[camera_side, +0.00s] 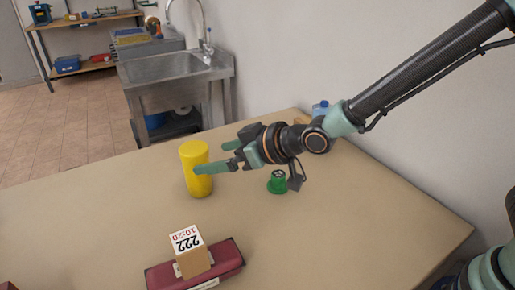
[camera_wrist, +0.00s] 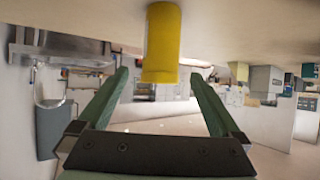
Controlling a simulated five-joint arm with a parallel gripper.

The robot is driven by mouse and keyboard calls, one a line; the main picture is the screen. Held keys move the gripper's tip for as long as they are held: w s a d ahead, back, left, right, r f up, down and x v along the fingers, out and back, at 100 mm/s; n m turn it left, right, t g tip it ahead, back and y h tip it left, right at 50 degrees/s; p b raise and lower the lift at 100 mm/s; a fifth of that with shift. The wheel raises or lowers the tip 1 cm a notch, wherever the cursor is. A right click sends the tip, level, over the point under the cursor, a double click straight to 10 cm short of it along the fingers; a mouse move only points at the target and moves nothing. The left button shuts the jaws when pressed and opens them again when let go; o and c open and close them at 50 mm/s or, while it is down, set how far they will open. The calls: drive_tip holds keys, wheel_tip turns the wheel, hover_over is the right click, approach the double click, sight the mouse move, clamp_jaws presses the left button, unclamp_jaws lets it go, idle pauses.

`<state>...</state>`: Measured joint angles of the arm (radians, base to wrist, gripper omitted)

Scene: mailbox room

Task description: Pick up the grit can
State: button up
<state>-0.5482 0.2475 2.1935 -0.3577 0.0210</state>
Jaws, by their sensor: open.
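A tall yellow cylinder (camera_side: 197,182), which looks like the grit can, stands upright on the table; I see no label on it. My gripper (camera_side: 210,158) is open, with its green fingers level and pointing at the cylinder from the right. In the side view the nearer finger overlaps the cylinder's front. In the wrist view, which is upside down, the cylinder (camera_wrist: 161,45) shows between and beyond the fingertips of my gripper (camera_wrist: 160,73). Nothing is held. I cannot tell whether either finger touches the cylinder.
A small green container (camera_side: 277,184) stands below my wrist. A box marked 222 (camera_side: 191,255) sits on a dark red case (camera_side: 231,262) at the front. A blue-topped item (camera_side: 320,107) is partly hidden behind my arm.

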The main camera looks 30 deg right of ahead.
sight(187, 162)
drive_tip(key=shift+x, duration=5.25)
drive_tip(key=shift+a, duration=0.1)
clamp_jaws()
drive_tip(key=shift+r, duration=0.15)
